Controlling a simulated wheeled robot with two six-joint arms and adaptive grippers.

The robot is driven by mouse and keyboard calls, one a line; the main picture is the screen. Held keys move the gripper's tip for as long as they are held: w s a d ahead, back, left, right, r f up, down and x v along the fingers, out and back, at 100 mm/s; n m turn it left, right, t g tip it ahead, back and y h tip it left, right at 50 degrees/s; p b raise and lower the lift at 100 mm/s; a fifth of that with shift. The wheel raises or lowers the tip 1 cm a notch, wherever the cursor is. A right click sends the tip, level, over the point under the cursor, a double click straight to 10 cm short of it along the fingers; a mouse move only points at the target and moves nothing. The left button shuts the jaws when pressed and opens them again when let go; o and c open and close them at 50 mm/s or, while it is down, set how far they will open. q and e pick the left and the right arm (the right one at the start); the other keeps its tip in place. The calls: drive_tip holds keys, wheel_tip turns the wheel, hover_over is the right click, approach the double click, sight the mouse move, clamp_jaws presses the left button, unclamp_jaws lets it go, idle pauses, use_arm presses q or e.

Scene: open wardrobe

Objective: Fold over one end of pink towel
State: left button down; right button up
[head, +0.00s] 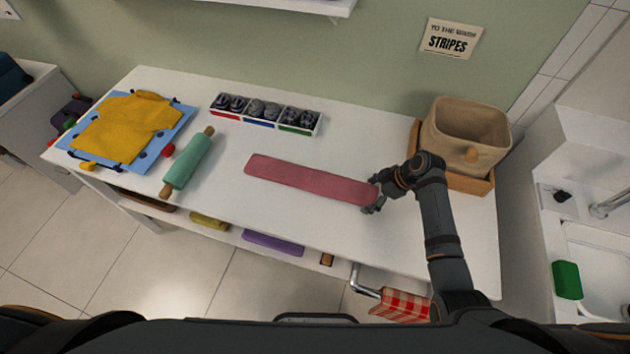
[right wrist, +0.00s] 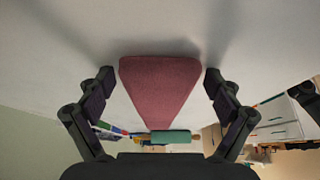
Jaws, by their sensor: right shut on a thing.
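The pink towel (head: 305,181) lies as a long flat strip across the middle of the white table, slanting down to the right. My right gripper (head: 374,196) is at its right end, with a finger on each side of the towel's width, shut on it. In the right wrist view the towel (right wrist: 160,88) runs between the two fingers, with its wide near end at the top. The exact finger contact is hard to see. My left gripper is not in view.
A woven basket (head: 464,133) stands in a wooden tray behind the gripper. A divided box (head: 266,115) is at the back, a green rolling pin (head: 188,162) and yellow shirt (head: 125,128) on the left. A checked red cloth (head: 402,304) hangs below the front edge. Table in front of the towel is clear.

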drive_tip(key=r+p, duration=0.1)
drive_tip(key=r+h+p, duration=0.1)
drive_tip(key=p, duration=0.1)
drive_tip(key=r+p, duration=0.1)
drive_tip(key=r, duration=0.1)
drive_tip(key=shift+w+a+h+p, duration=0.1)
drive_tip(key=shift+a+h+p, duration=0.15)
drive_tip(key=shift+h+p, duration=0.15)
drive_tip(key=c, duration=0.3)
drive_tip(key=shift+r+g+p, duration=0.1)
drive_tip(key=shift+g+p, duration=0.2)
drive_tip(key=shift+h, duration=0.3)
drive_tip(key=p, duration=0.1)
drive_tip(key=r+p, duration=0.2)
drive_tip(key=shift+a+r+h, duration=0.2)
drive_tip(key=shift+a+h, duration=0.05)
drive_tip(key=shift+h, duration=0.15)
drive_tip(key=shift+r+g+h+p, duration=0.15)
drive_tip(key=shift+g+h+p, duration=0.15)
drive_tip(key=shift+p, duration=0.25)
